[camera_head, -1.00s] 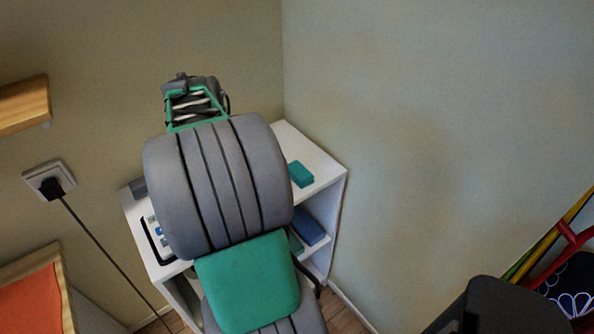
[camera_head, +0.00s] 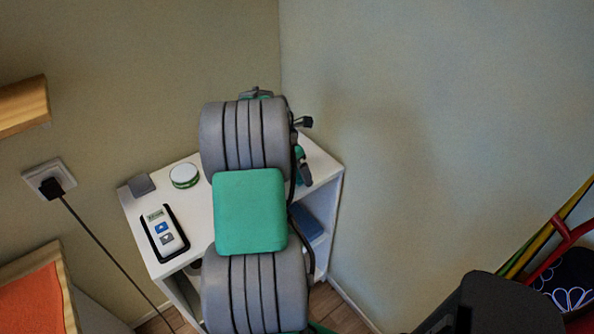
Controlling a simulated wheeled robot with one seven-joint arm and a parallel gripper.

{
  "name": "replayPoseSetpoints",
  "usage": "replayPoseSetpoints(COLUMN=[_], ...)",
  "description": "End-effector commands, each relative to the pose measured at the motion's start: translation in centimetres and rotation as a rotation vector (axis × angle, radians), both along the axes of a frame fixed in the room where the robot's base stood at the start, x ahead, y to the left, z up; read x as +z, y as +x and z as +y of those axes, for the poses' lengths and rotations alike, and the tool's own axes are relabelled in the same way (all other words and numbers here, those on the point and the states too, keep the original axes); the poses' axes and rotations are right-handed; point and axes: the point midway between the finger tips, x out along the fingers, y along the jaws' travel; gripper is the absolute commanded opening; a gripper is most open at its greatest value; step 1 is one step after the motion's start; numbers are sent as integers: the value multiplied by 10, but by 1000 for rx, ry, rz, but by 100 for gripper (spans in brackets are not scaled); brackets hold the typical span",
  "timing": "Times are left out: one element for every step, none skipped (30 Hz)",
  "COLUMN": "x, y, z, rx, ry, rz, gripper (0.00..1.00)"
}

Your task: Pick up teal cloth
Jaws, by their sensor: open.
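The teal cloth (camera_head: 301,181) is on the white shelf unit's top near its right edge, mostly hidden behind my arm and gripper. Only a small teal bit shows. My gripper (camera_head: 304,170) is at the cloth, seen from behind my grey and green arm. Its jaws are open, but the fingers are largely covered, so I cannot tell whether they touch the cloth or stand around it.
The white shelf unit (camera_head: 195,211) stands in the corner between two walls. On its top are a device with blue buttons (camera_head: 164,230), a round white and green tin (camera_head: 184,176) and a grey block (camera_head: 141,185). A blue folded item (camera_head: 307,222) lies on the shelf below.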

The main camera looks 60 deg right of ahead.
Motion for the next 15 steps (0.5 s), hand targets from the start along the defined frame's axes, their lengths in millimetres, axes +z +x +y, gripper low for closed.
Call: replayPoseSetpoints(x=[0,0,0,0,0,0,0,0,0,0,0,0,0,0,0], y=[0,0,0,0,0,0,0,0,0,0,0,0,0,0,0], z=[0,0,0,0,0,0,0,0,0,0,0,0,0,0,0], rx=[0,0,0,0,0,0,0,0,0,0,0,0,0,0,0], ry=[0,0,0,0,0,0,0,0,0,0,0,0,0,0,0], rz=[0,0,0,0,0,0,0,0,0,0,0,0,0,0,0], gripper=[100,98,95,93,90,87,84,82,79,76,74,71,68,66,62])
